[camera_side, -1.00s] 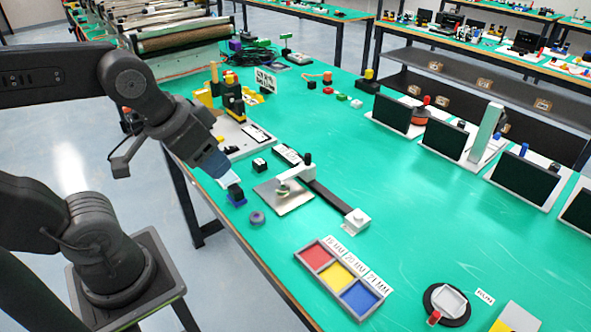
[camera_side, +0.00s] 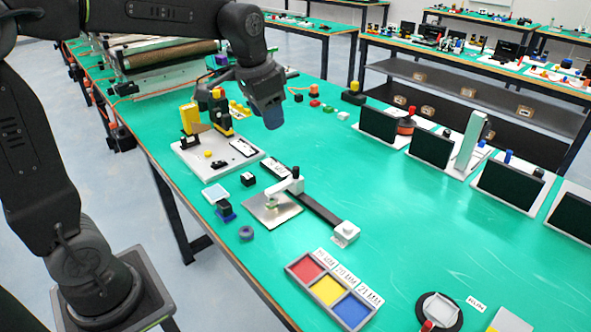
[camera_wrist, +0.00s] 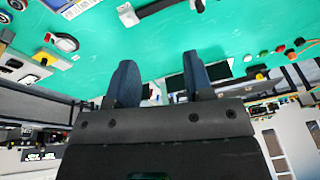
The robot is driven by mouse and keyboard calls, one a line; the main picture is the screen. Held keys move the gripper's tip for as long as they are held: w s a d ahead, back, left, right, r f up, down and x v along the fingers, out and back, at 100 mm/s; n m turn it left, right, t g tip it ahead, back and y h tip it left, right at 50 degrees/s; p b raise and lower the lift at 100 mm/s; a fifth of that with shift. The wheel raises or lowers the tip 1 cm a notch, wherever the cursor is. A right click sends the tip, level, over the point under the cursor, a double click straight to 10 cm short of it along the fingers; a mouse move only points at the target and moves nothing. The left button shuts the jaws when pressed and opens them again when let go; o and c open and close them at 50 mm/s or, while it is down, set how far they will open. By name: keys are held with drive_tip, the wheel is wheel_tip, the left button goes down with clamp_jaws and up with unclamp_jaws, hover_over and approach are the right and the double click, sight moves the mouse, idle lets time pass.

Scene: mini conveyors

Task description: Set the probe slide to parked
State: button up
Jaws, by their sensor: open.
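The probe slide is a dark rail (camera_side: 322,213) lying on the green table in the side view. A white carriage (camera_side: 291,186) with a black knob (camera_side: 295,172) sits towards its far-left end, its arm reaching over a silver plate (camera_side: 272,211). A white block (camera_side: 345,233) is at the rail's near-right end. My gripper (camera_side: 273,122) is above the table, beyond and well clear of the slide. In the wrist view, its two blue fingers (camera_wrist: 158,80) are apart with nothing held. Part of the rail seems to show at the top edge there (camera_wrist: 163,6).
A pale fixture board (camera_side: 205,165) with yellow and black parts stands left of the slide. A blue-based part (camera_side: 225,212) and a dark ring (camera_side: 246,233) lie near the plate. A three-colour tray (camera_side: 330,287) is in front.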

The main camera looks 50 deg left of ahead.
drive_tip(key=w+a+f+m+g, duration=0.1)
drive_tip(key=w+a+f, duration=0.15)
drive_tip(key=w, duration=0.25)
drive_tip(key=w+a+f+g, duration=0.1)
drive_tip(key=w+a+f, duration=0.1)
drive_tip(key=w+f, duration=0.15)
drive_tip(key=m, duration=0.1)
approach(296, 168)
drive_tip(key=shift+g, duration=0.4)
drive_tip(key=f, duration=1)
drive_tip(key=shift+w+a+f, duration=0.2)
drive_tip(key=shift+w+f, duration=0.05)
drive_tip(key=shift+w, duration=0.1)
clamp_jaws()
